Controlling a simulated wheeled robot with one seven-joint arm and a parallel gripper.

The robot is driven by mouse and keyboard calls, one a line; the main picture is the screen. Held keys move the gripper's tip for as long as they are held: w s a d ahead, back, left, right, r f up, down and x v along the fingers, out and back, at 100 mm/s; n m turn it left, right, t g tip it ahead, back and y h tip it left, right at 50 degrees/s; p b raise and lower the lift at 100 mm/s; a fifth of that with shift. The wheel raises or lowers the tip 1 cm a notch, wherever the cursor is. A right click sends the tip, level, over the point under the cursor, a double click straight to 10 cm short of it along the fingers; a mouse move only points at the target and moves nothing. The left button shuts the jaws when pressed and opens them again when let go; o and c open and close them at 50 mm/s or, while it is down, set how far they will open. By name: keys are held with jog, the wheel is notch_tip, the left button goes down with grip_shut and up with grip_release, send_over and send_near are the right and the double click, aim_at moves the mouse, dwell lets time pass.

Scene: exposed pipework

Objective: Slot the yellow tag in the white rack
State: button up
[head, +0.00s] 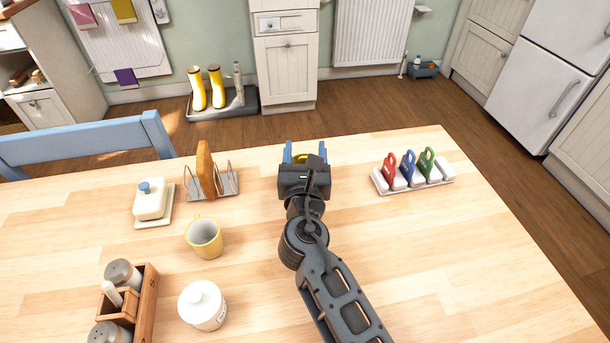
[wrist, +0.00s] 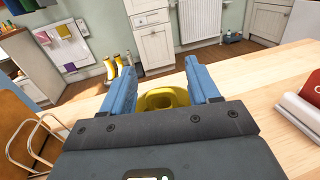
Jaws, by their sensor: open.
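The yellow tag (wrist: 163,98) shows between and beyond my gripper's blue fingers in the wrist view, its ring-shaped top visible. In the head view only a bit of the yellow tag (head: 300,158) shows between the fingers. My gripper (head: 305,152) is open around it, at the far side of the table; the fingers (wrist: 170,82) stand apart, with gaps beside the tag. The tag's lower part is hidden by my gripper. The white rack (head: 417,186) stands to the right, holding a red tag (head: 389,168), a blue tag (head: 408,167) and a green tag (head: 427,161).
To the left are a toast rack (head: 225,186) with bread (head: 205,170), a butter dish (head: 150,200), a yellow mug (head: 204,240), a white jar (head: 202,306) and a wooden caddy (head: 146,310). The table between my gripper and the white rack is clear.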

jog(key=shift+c, duration=0.2)
jog(key=c, duration=1)
